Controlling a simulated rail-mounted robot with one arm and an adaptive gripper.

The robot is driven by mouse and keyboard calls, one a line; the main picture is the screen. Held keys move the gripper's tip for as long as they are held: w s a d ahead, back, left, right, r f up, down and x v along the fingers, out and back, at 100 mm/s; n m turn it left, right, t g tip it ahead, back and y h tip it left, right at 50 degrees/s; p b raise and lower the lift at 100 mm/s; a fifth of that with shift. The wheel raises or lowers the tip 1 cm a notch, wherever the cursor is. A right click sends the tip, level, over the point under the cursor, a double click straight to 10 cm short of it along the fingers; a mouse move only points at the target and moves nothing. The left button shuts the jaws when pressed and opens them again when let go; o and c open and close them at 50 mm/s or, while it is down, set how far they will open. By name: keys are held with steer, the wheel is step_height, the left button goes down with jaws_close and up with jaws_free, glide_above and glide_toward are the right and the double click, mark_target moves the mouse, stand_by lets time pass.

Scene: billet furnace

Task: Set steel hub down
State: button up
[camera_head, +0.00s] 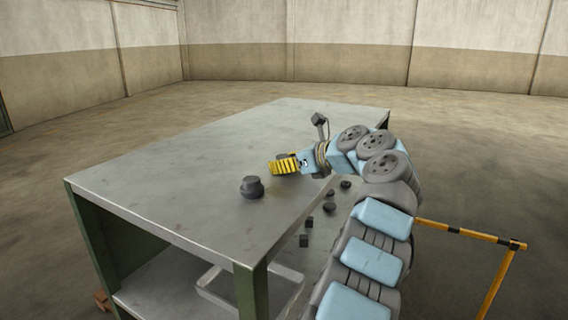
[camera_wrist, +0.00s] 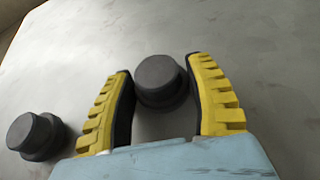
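A dark grey steel hub (camera_wrist: 160,80), a round cap on a wider flange, sits upright between the two yellow fingers of my gripper (camera_wrist: 160,68) in the wrist view. In the head view my gripper (camera_head: 282,165) is low over the table, and only a dark bit of this hub (camera_head: 281,156) shows behind the fingers. I cannot tell whether its underside touches the tabletop. A second, similar hub (camera_head: 252,188) stands upright on the table; it also shows left in the wrist view (camera_wrist: 36,136).
The grey metal table (camera_head: 170,180) has much bare top to the left and back. Several small dark parts (camera_head: 308,222) show beyond its right edge, lower down. A yellow and black rail (camera_head: 470,233) stands to the right.

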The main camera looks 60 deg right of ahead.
steer(key=o, duration=0.3)
steer(key=shift+r, duration=0.1)
steer(key=shift+s+r, duration=0.15)
steer(key=shift+s, duration=0.05)
steer(key=b+v, duration=0.1)
steer(key=v, duration=1)
steer(key=shift+s+a+r+b, duration=0.1)
steer(key=shift+s+b, duration=0.2)
steer(key=shift+b, duration=0.05)
